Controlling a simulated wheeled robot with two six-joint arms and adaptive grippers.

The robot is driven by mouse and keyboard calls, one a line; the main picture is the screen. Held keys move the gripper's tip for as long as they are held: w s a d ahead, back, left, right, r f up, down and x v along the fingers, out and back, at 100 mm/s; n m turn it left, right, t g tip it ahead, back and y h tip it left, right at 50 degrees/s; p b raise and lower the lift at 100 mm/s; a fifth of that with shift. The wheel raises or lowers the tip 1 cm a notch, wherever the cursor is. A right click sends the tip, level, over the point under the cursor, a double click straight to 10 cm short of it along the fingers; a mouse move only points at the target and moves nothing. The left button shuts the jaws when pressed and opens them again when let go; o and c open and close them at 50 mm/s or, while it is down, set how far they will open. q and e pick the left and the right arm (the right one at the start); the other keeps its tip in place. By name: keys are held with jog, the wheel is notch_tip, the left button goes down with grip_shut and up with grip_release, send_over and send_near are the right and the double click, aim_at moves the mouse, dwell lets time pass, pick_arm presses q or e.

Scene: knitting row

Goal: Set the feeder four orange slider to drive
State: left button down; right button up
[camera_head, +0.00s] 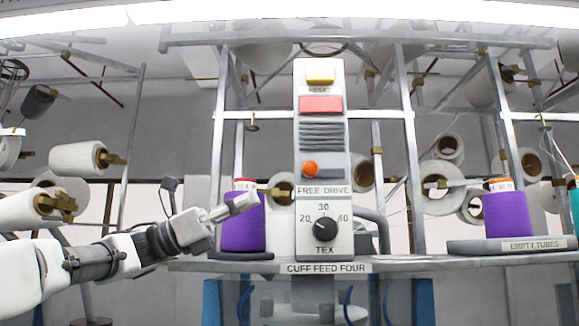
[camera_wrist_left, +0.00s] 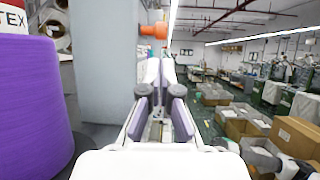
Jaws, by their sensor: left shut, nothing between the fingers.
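The orange slider (camera_head: 310,168) is a round knob at the left end of its slot, above the "FREE" half of the "FREE DRIVE" label (camera_head: 324,190). It sits on the grey feeder panel (camera_head: 341,158) marked "CUFF FEED FOUR". In the left wrist view an orange knob (camera_wrist_left: 154,30) sticks out from the grey panel side, just beyond the fingertips. My left gripper (camera_head: 250,200) is shut and empty, left of the panel and lower than the slider, in front of the purple cone. Its fingers show in the wrist view (camera_wrist_left: 160,72), apart from the knob.
The purple yarn cone (camera_head: 243,228) stands close left of the panel. A black TEX dial (camera_head: 325,229), red button (camera_head: 321,104) and yellow reset button (camera_head: 320,75) share the panel. Another purple cone (camera_head: 506,217) stands right, by the "EMPTY TUBES" tray (camera_head: 475,246).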

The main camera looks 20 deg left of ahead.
aim_at(305, 174)
pick_arm(q)
jog(key=p+x, duration=0.4)
jog(key=x, duration=0.5)
jog(key=shift+s, duration=0.15)
pick_arm(e)
notch_tip(305, 174, up, 5)
jog(key=shift+r, duration=0.1)
jog(key=shift+s, duration=0.1)
pick_arm(q)
jog(key=shift+d+f, duration=0.1)
jog(key=shift+d, duration=0.15)
jog(key=d+b, duration=0.1)
jog(key=w+d, duration=0.1)
jog(key=d, duration=0.1)
jog(key=d+b, duration=0.1)
jog(key=d, duration=0.1)
jog(key=shift+w+d+b, duration=0.1)
jog(key=shift+w+b, duration=0.2)
jog(key=shift+w, duration=0.05)
jog(key=shift+s+a+r, duration=0.1)
jog(key=shift+a+r, duration=0.1)
jog(key=shift+d, duration=0.1)
pick_arm(e)
notch_tip(305, 174, down, 3)
jog(key=shift+r, duration=0.1)
